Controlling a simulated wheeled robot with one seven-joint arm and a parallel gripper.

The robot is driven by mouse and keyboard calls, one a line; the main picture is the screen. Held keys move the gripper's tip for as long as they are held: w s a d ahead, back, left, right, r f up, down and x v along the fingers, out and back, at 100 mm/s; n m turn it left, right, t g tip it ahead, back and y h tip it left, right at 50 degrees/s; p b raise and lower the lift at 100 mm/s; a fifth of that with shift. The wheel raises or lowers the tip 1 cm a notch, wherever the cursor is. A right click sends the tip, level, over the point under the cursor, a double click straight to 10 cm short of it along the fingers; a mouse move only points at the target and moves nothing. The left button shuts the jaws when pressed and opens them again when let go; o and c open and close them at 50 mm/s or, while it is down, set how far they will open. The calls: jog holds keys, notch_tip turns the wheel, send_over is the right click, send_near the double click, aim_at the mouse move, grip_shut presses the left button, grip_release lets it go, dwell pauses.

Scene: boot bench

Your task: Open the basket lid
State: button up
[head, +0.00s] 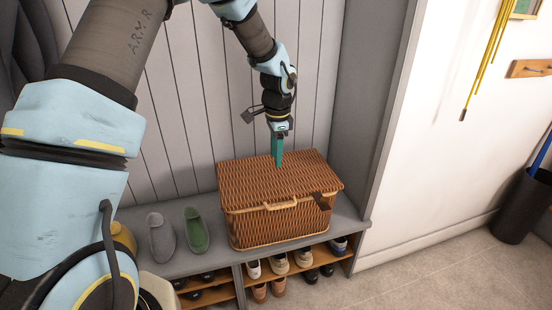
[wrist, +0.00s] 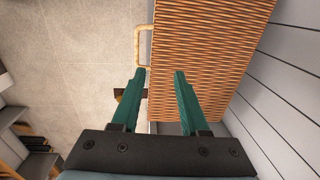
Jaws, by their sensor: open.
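A brown wicker basket (head: 278,222) sits on the grey bench with its lid (head: 265,178) closed. A pale loop handle (head: 281,204) is on its front, and a dark brown tab (head: 320,200) hangs at the front right of the lid. My gripper (head: 279,163) points down above the back middle of the lid; whether it touches cannot be told. In the wrist view the two teal fingers (wrist: 158,72) are apart with nothing between them. The lid (wrist: 205,50) fills the upper middle there, with the handle (wrist: 139,45) at its left edge.
Several shoes fill the shelves below. A grey side panel (head: 368,110) rises to the right, and a panelled wall (head: 190,90) stands behind. The floor (head: 420,270) in front is clear.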

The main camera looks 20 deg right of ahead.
notch_tip(320, 180, up, 9)
jog(key=b, duration=0.1)
jog(key=shift+s+r, duration=0.15)
jog(key=shift+s, duration=0.25)
jog(key=shift+c, duration=0.3)
